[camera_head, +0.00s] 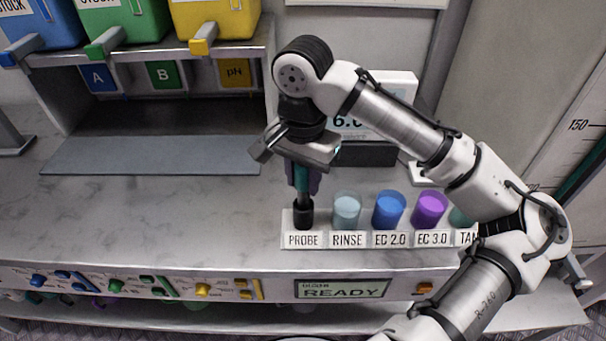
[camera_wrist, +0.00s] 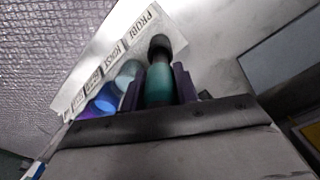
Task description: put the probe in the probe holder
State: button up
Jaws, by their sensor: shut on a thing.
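My gripper (camera_head: 303,179) points down with its purple fingers shut on the teal probe (camera_head: 303,172). The probe also shows between the fingers in the wrist view (camera_wrist: 159,84). It looks about upright, with a darker lower part. Its lower end meets the black probe holder (camera_head: 303,215) above the PROBE label at the left end of a white rack. In the wrist view the black holder (camera_wrist: 159,43) lines up with the probe's end. I cannot tell how deep the tip sits in it.
The white rack (camera_head: 345,241) also carries a pale rinse cup (camera_head: 346,209), a blue cup (camera_head: 389,209) and a purple cup (camera_head: 429,208), close right of the probe. A monitor (camera_head: 395,95) stands behind. The counter (camera_head: 150,220) to the left is clear.

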jog(key=shift+f, duration=0.3)
jog(key=o, duration=1.1)
jog(key=shift+r, duration=0.15)
notch_tip(320, 180, up, 14)
jog(key=shift+f, duration=0.2)
jog(key=shift+f, duration=0.1)
